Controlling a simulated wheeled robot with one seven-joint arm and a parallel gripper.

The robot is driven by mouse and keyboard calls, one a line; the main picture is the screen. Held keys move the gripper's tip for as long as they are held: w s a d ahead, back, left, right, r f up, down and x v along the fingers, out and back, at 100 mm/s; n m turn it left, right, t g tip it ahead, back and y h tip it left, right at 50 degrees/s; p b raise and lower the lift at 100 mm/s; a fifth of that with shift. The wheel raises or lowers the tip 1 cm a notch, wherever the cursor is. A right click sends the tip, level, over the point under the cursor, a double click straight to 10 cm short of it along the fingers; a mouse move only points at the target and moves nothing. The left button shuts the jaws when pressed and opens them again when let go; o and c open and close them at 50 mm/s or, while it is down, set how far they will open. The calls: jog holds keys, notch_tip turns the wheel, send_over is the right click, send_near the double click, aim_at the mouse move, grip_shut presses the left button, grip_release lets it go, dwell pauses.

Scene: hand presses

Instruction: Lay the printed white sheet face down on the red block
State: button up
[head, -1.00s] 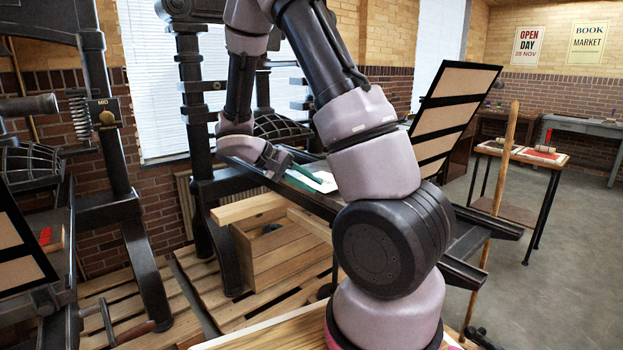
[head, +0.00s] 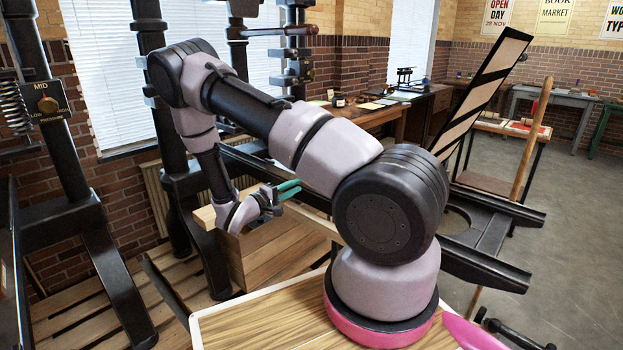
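My gripper (head: 289,189), with two green fingers, is left of centre in the head view, just above a wooden box and beside the black press rails. The fingers lie close together; I cannot tell whether they are open or shut, and no sheet shows at them. No printed white sheet can be made out near the gripper; my arm hides part of the press bed. A small red patch (head: 527,128) lies on a far side table at the right; I cannot tell whether it is the red block.
The wooden box (head: 283,250) stands below the gripper. Black press rails (head: 480,262) run behind my arm to the right. A tilted framed panel (head: 484,90) and a wooden pole (head: 534,130) rise there. Open floor (head: 575,240) lies at the right.

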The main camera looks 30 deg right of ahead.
jog(key=x, duration=0.8)
grip_shut()
notch_tip(320, 180, up, 3)
jog(key=shift+f, duration=0.1)
jog(key=shift+a, duration=0.1)
dwell(0.3)
jog(key=s+a+r, duration=0.2)
jog(key=a+r, duration=0.1)
jog(key=a, duration=0.3)
jog(key=shift+s+a, duration=0.2)
jog(key=shift+s, duration=0.05)
dwell(0.4)
